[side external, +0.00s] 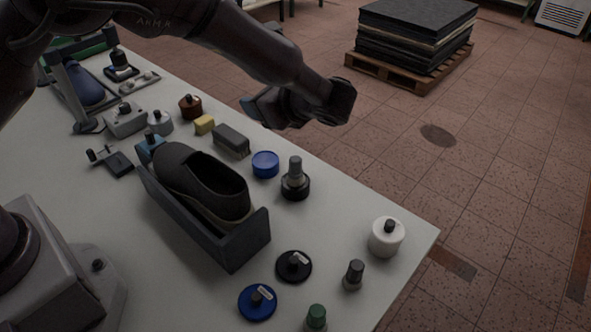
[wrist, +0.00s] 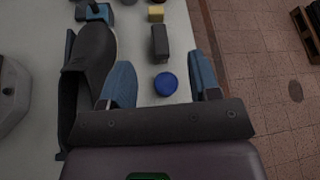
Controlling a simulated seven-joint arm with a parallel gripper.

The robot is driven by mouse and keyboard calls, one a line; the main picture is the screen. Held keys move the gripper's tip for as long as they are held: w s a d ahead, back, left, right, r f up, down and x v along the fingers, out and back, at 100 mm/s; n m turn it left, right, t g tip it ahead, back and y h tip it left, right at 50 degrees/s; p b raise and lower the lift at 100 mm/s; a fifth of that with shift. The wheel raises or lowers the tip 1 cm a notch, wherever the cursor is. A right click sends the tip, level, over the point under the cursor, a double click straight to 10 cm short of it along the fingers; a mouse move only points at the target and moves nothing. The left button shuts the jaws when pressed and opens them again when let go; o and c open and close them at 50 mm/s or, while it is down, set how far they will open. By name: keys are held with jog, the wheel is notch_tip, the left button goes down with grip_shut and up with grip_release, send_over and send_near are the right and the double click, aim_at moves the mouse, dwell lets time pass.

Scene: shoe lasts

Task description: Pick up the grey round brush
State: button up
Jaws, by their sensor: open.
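The thing that best fits the grey round brush is a round dark base with an upright grey handle (side external: 295,178). It stands on the table in the side external view, just right of a blue round tin (side external: 265,164). I cannot be sure of its identity. It does not show in the wrist view, where my gripper's body may cover it. My gripper (side external: 262,108) is up above the table's far edge, clear of the objects. In the wrist view my gripper (wrist: 160,60) has its two blue fingers spread wide, with nothing held between them.
A dark shoe (side external: 205,182) sits in a dark holder (side external: 240,240) left of the brush. A grey block (side external: 231,140) and yellow block (side external: 204,124) lie behind. A white pot (side external: 387,240), a black disc (side external: 293,268) and a blue disc (side external: 257,302) stand nearer the front.

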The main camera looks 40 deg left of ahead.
aim_at(293, 157)
jog(key=d+f+m+t+y, duration=0.1)
jog(key=d+f+m, duration=0.1)
jog(key=f, duration=0.3)
jog(key=w+d+f+m+t+y, duration=0.1)
jog(key=d+f+m+t, duration=0.1)
jog(key=f, duration=0.2)
jog(key=w+d+f+m+t+y, duration=0.1)
jog(key=d+f+m+t, duration=0.1)
jog(key=f, duration=0.3)
jog(key=shift+d+f, duration=0.3)
jog(key=shift+d, duration=0.15)
jog(key=shift+x, duration=2.55)
jog(key=c, duration=1)
